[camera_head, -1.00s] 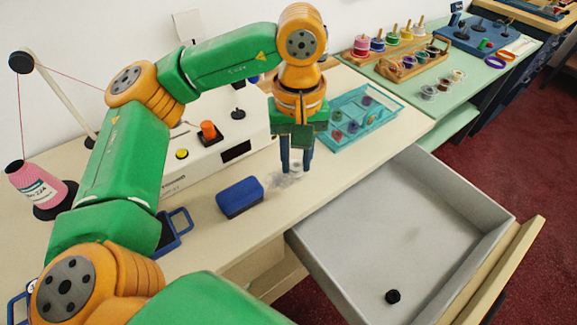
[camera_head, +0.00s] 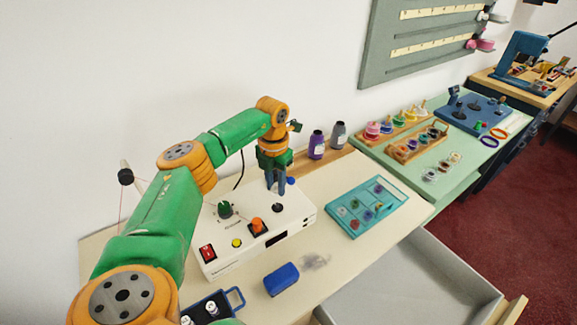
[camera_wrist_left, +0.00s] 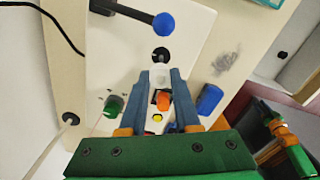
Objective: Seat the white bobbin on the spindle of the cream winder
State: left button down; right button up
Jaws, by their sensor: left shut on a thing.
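The cream winder (camera_head: 220,262) stands on the table against the wall, with a red switch, yellow button, green knob and orange block. A short black spindle on a dark round base (camera_head: 278,207) is on its top right; it also shows in the left wrist view (camera_wrist_left: 160,55). My left gripper (camera_head: 275,192) points down over the winder's right part, close to this spindle. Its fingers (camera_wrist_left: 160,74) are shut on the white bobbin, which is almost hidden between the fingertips. I cannot tell the height of the gap to the spindle.
A blue-ended lever (camera_wrist_left: 163,23) stands beside the spindle. A blue block (camera_head: 281,279) and grey smudge lie in front of the winder. A teal tray (camera_head: 340,222) is to the right, purple and grey bottles (camera_head: 316,145) behind. An open grey drawer (camera_head: 400,290) juts out at front.

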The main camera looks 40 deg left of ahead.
aim_at(278, 203)
pick_arm(q)
jog(key=shift+f+b, duration=2.15)
jog(key=shift+w+f+b, duration=0.1)
jog(key=shift+f+b, duration=0.25)
jog(key=shift+f, duration=0.45)
jog(key=shift+d, duration=0.1)
jog(key=c, duration=0.5)
grip_release()
jog(key=shift+c, duration=0.2)
notch_tip(278, 203, up, 7)
jog(key=shift+f+b, duration=0.15)
jog(key=shift+b, duration=0.65)
jog(key=shift+r, duration=0.25)
